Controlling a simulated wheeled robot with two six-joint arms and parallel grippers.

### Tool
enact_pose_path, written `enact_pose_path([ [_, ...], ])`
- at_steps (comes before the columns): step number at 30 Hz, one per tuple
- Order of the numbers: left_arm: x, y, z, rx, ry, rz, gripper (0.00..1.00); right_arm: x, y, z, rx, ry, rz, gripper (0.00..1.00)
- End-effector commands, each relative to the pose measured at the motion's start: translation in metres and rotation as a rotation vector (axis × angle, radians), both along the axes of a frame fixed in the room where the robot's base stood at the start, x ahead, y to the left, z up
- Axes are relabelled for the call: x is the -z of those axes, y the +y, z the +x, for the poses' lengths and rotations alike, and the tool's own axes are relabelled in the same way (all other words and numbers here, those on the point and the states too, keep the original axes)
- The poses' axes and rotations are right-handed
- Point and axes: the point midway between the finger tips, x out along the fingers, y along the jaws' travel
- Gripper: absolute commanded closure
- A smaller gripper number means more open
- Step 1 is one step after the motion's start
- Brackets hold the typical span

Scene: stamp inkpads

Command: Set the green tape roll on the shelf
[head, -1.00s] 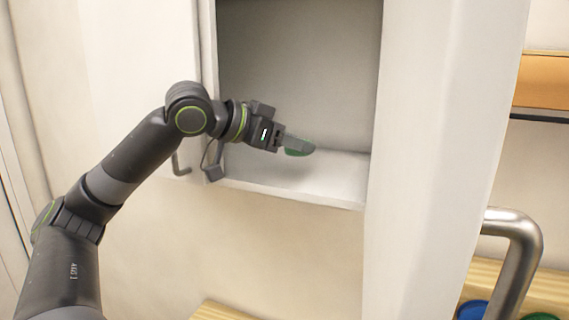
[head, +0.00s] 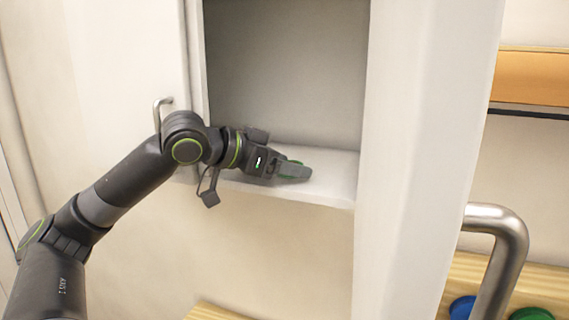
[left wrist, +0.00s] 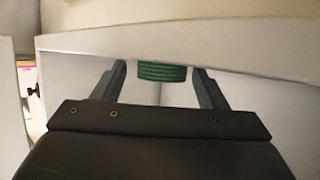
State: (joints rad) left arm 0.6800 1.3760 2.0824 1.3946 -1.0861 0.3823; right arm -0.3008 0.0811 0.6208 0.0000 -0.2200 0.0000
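The shelf (head: 335,172) is the white floor of an open white cabinet. The green tape roll (head: 291,161) is at the shelf's front part, largely hidden by my left gripper (head: 300,169) in the head view. In the left wrist view the green tape roll (left wrist: 162,73) stands between the fingers of my left gripper (left wrist: 160,70), with a gap on both sides. The left gripper is open around it. The roll appears to rest on the shelf, though its contact is hard to see. My right gripper is not in view.
The cabinet's right side wall (head: 425,150) stands close to the shelf. A door with a metal handle (head: 160,108) is at the left. A thick metal handle (head: 505,245) is at the lower right, near a blue disc (head: 462,307) and a green disc (head: 531,314).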

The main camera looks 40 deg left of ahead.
Motion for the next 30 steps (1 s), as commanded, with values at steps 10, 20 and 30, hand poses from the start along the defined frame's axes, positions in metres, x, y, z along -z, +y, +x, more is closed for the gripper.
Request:
enact_pose_path([
  [10, -0.003, 0.001, -0.002, -0.001, 0.0, 0.002, 0.33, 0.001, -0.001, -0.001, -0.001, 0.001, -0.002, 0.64],
  [20, -0.01, 0.011, -0.022, -0.005, -0.001, 0.007, 0.33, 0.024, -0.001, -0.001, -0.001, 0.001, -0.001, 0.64],
  [30, -0.018, 0.022, -0.046, -0.005, -0.003, 0.003, 0.33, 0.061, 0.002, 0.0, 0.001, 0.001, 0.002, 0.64],
])
